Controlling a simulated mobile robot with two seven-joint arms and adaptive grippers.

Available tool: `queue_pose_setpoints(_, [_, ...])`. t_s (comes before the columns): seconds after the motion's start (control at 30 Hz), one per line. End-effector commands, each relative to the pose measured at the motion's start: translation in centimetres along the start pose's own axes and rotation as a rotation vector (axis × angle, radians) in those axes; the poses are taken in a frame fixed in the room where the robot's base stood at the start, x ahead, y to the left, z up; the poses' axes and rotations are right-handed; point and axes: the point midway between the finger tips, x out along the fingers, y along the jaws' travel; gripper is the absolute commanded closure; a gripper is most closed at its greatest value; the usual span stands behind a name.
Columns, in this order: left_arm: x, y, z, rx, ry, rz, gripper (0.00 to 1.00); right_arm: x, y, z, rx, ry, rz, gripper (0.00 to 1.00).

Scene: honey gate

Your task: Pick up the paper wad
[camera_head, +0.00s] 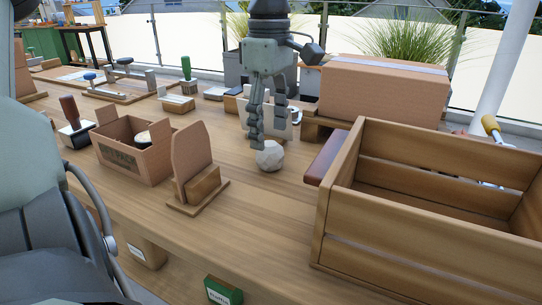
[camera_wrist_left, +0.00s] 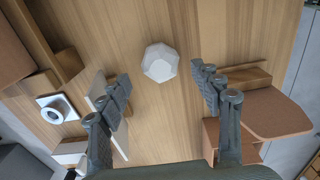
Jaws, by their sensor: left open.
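The paper wad (camera_head: 270,156) is a white, faceted ball on the wooden table, left of the large wooden crate. It also shows in the left wrist view (camera_wrist_left: 160,62), between and a little beyond my fingertips. My left gripper (camera_head: 268,134) is pointing down just above and behind the wad, with its fingers spread and nothing between them. It is open in the left wrist view (camera_wrist_left: 158,78) too, with one finger on each side of the wad's line. The fingers look apart from the wad. My right gripper is not in view.
A slatted wooden crate (camera_head: 410,254) fills the right side. A cardboard stand (camera_head: 194,160) and an open cardboard box (camera_head: 124,163) stand left of the wad. A large cardboard box (camera_head: 384,93) is behind. The tabletop in front of the wad is clear.

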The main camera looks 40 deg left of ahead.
Motion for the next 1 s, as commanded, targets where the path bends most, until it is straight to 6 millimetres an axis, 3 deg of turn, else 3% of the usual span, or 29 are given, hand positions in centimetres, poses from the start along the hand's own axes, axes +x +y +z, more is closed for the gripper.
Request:
queue_pose_setpoints(0.2, [3.4, -0.2, 0.1, 0.0, -0.002, -0.003, 0.35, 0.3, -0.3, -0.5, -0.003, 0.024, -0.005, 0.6])
queue_pose_setpoints(0.47, [3.9, -0.1, 0.1, -0.001, -0.001, 0.0, 0.35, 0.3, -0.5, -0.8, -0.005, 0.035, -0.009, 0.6])
queue_pose_setpoints(0.73, [3.8, -0.1, 0.1, -0.001, -0.001, 0.0, 0.69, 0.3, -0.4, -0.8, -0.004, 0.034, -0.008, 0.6])
queue_pose_setpoints(1.0, [3.8, -0.1, 0.1, -0.001, -0.001, 0.0, 0.71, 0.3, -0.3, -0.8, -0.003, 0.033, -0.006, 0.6])
